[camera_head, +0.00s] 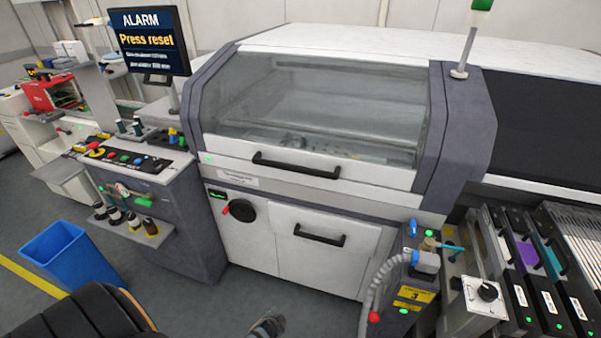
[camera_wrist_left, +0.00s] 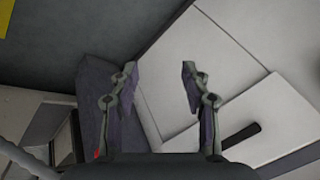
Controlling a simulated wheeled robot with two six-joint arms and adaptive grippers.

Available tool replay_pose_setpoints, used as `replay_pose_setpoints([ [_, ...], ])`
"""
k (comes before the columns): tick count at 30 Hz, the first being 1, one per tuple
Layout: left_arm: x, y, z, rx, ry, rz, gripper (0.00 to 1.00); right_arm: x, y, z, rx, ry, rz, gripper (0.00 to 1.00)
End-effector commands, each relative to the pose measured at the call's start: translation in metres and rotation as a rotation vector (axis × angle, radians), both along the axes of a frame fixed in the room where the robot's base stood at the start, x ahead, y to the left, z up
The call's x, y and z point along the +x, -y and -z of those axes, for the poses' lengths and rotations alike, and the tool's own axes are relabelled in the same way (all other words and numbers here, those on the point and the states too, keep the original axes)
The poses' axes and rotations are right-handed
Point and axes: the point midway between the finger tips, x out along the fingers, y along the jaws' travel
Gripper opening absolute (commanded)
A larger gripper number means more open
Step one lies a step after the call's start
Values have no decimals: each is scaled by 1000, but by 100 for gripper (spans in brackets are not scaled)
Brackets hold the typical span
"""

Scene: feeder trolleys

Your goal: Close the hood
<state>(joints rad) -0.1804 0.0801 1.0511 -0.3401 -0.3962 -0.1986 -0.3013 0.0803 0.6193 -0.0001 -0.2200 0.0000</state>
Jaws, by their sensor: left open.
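The hood (camera_head: 310,95) of the machine is a clear window in a dark grey and white frame. It looks lowered, with its front edge down against the white machine front, though I cannot tell if it is fully seated. Its black bar handle (camera_head: 296,165) runs along the white front edge, with nothing touching it. My left gripper (camera_wrist_left: 158,72) is open and empty, its two fingers apart in front of white panels in the wrist view. In the head view only a small grey part of it seems to show at the bottom edge, below the hood. My right gripper is not in view.
A screen (camera_head: 148,40) reads "ALARM Press reset". A button panel (camera_head: 130,155) stands left of the hood. Below the hood is a white drawer with a black handle (camera_head: 319,235). A blue bin (camera_head: 75,255) stands on the floor. Feeders (camera_head: 530,265) and a hose (camera_head: 378,285) crowd the right.

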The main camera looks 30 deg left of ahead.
Motion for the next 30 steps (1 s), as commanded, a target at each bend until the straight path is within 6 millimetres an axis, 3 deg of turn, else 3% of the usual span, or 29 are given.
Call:
replay_pose_setpoints([
  [1,61,-6,-22,97,94,78,47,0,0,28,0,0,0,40],
  [3,130,-17,-83,262,210,166,47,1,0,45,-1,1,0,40],
  [5,176,-27,-145,417,303,211,47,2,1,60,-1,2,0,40],
  [6,198,-34,-188,518,360,226,47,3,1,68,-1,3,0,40],
  [9,227,-48,-289,746,469,215,47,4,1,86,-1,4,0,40],
  [12,229,-59,-364,907,535,172,47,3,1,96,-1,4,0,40],
  [13,228,-61,-380,939,547,159,47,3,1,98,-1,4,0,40],
  [15,224,-64,-405,990,564,137,47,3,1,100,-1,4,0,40],
  [18,222,-66,-419,1016,571,125,47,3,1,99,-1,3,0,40],
  [23,228,-70,-421,1017,571,127,47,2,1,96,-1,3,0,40],
  [30,267,-98,-422,1016,570,126,47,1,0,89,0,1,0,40],
])
